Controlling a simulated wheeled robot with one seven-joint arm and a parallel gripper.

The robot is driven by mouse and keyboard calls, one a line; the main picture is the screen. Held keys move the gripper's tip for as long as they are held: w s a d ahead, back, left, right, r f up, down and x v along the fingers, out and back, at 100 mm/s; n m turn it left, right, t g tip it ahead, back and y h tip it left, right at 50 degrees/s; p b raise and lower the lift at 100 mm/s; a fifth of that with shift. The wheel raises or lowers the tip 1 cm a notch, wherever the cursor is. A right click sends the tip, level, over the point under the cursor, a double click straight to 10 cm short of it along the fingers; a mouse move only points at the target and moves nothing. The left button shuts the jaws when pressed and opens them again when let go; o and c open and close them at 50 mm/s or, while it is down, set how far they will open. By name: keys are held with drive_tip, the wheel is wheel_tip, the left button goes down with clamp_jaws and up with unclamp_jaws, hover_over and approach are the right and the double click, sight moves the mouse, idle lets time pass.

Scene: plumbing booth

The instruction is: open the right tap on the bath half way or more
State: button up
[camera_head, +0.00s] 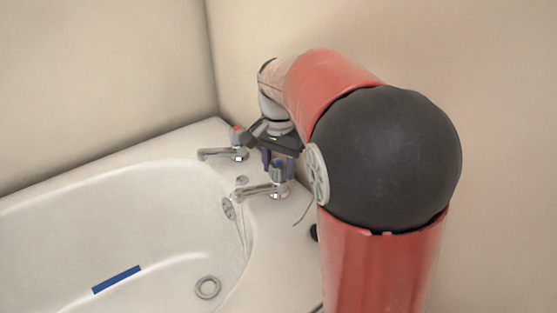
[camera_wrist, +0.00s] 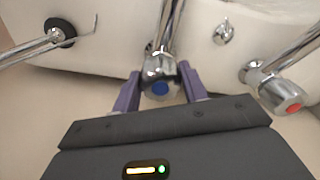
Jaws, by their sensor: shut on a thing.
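The right tap (camera_head: 262,190) is chrome with a blue-marked knob and stands on the corner of the white bath (camera_head: 75,203). In the wrist view its blue-capped knob (camera_wrist: 160,88) sits between the purple fingers of my gripper (camera_wrist: 160,76). My gripper (camera_head: 278,166) reaches down over this knob from above and is shut on it. A faint pale streak hangs below the right tap's spout; it may be running water. How far the knob is turned cannot be told.
The left tap (camera_head: 222,153), with a red-marked knob (camera_wrist: 292,106), stands close beside my gripper. A drain ring (camera_head: 207,287) and a blue strip (camera_head: 116,279) lie in the bath. Walls rise close behind and at the right.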

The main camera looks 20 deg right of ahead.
sight(280, 163)
drive_tip(key=n+p, duration=0.1)
drive_tip(key=n, duration=0.3)
drive_tip(key=shift+d+r+n, duration=0.1)
drive_tip(key=shift+n, duration=0.2)
drive_tip(key=n+p, duration=0.1)
drive_tip(key=n, duration=0.2)
drive_tip(key=shift+n, duration=0.4)
drive_tip(key=n, duration=0.3)
drive_tip(key=shift+p, duration=0.3)
drive_tip(key=shift+n+p, duration=0.3)
drive_tip(key=shift+n, duration=1.8)
drive_tip(key=o, duration=1)
drive_tip(key=shift+r+p, duration=0.4)
drive_tip(key=shift+r, duration=3.4)
